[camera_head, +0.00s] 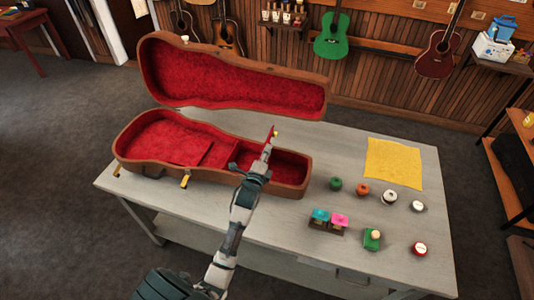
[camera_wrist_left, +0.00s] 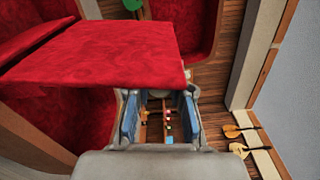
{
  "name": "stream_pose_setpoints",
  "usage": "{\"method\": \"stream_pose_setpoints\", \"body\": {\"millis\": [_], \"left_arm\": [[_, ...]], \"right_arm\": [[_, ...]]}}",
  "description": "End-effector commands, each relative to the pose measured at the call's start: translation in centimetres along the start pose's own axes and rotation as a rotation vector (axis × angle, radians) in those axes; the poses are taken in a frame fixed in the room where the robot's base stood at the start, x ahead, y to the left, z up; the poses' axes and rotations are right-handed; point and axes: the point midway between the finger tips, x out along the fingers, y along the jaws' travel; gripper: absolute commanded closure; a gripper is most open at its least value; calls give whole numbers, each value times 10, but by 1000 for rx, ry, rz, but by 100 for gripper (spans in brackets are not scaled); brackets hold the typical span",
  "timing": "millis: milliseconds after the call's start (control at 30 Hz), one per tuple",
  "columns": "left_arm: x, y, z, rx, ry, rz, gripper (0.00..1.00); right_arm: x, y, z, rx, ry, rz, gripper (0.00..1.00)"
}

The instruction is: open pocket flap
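The brown ukulele case (camera_head: 130,150) with red lining lies open on the table. Its red pocket flap (camera_head: 267,147) stands raised and nearly edge-on in the head view, with a small yellow tab (camera_head: 275,133) at its top. The pocket (camera_head: 288,165) beside it shows open. My left gripper (camera_head: 260,168) is at the flap's lower part. In the left wrist view, the flap (camera_wrist_left: 105,55) is a broad red panel that hides the fingertips. The left gripper's blue-grey fingers (camera_wrist_left: 160,105) are apart, with a gap between them. Contact with the flap cannot be told. My right gripper is not in view.
On the table (camera_head: 285,225), right of the case, are a yellow cloth (camera_head: 393,163), a green round item (camera_head: 336,184), a cyan-and-pink item (camera_head: 329,219) and several small pots. The case's raised lid (camera_head: 230,80) stands behind the pocket. Instruments hang on the wall.

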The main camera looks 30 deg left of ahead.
Motion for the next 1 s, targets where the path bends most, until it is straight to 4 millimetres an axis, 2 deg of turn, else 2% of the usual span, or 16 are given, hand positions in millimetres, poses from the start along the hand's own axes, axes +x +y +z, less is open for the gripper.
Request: {"method": "stream_pose_setpoints", "body": {"millis": [33,167,400,767,800,867,900,1000], "left_arm": [[-1,4,-5,-3,8,9,100],[-1,4,-3,-18,10,11,100],[-1,2,22,-188,8,16,100],[-1,6,28,-234,6,14,100],[-1,6,28,-234,6,14,72],[-1,5,28,-234,5,13,57],[-1,5,28,-234,6,12,54],[0,4,28,-234,6,10,54]], "right_arm": [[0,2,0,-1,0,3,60],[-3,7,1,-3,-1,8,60],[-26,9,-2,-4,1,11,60],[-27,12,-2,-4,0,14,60],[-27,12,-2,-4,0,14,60],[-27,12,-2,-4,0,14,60],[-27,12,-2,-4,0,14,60],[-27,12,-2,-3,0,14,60]]}}
